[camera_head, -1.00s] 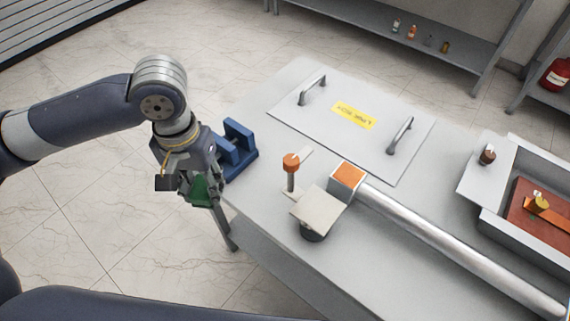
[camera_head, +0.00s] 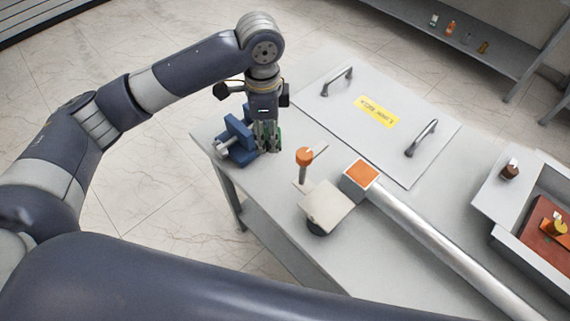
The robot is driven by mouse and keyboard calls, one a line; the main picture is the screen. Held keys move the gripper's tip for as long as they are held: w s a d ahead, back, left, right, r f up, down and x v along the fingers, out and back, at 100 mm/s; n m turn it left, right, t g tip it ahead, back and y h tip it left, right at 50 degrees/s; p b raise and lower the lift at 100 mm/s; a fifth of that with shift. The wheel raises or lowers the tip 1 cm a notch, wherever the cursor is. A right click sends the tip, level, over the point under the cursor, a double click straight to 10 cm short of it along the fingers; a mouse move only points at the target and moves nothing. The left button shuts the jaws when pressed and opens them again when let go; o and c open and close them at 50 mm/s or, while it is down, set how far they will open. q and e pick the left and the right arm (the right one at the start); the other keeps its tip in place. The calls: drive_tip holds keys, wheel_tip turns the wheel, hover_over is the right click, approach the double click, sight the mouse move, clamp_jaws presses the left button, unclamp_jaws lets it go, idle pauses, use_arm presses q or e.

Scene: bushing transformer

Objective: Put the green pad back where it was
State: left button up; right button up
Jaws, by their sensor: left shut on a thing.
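My left gripper (camera_head: 268,146) points down over the table's left end, just right of the blue vise-like fixture (camera_head: 237,138). It is shut on the green pad (camera_head: 279,138), of which only small edges show between and beside the fingers. I cannot tell whether the pad touches the table or the blue fixture. My right gripper is not in view.
An orange-topped post (camera_head: 304,158) stands close to the right of my left gripper. A lid with two handles (camera_head: 378,112) lies behind. The table's front left is clear.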

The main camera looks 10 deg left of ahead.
use_arm(q)
drive_tip(key=m, duration=0.1)
drive_tip(key=w+d+m, duration=0.1)
drive_tip(key=f+m, duration=0.1)
drive_tip(key=m, duration=0.1)
drive_tip(key=shift+w+d+f, duration=0.1)
drive_tip(key=shift+w+d, duration=0.15)
drive_tip(key=shift+w, duration=0.15)
drive_tip(key=w+d+f+m, duration=0.1)
drive_tip(key=m, duration=0.3)
drive_tip(key=m+p, duration=0.2)
hover_over(284, 166)
wheel_tip(284, 166, down, 6)
drive_tip(key=shift+f, duration=0.15)
wheel_tip(284, 166, down, 5)
drive_tip(key=shift+r+p, duration=0.15)
drive_tip(key=shift+p, duration=0.35)
drive_tip(key=shift+d, duration=0.1)
drive_tip(key=shift+f, duration=0.2)
drive_tip(key=shift+f, duration=0.1)
drive_tip(key=o, duration=0.9)
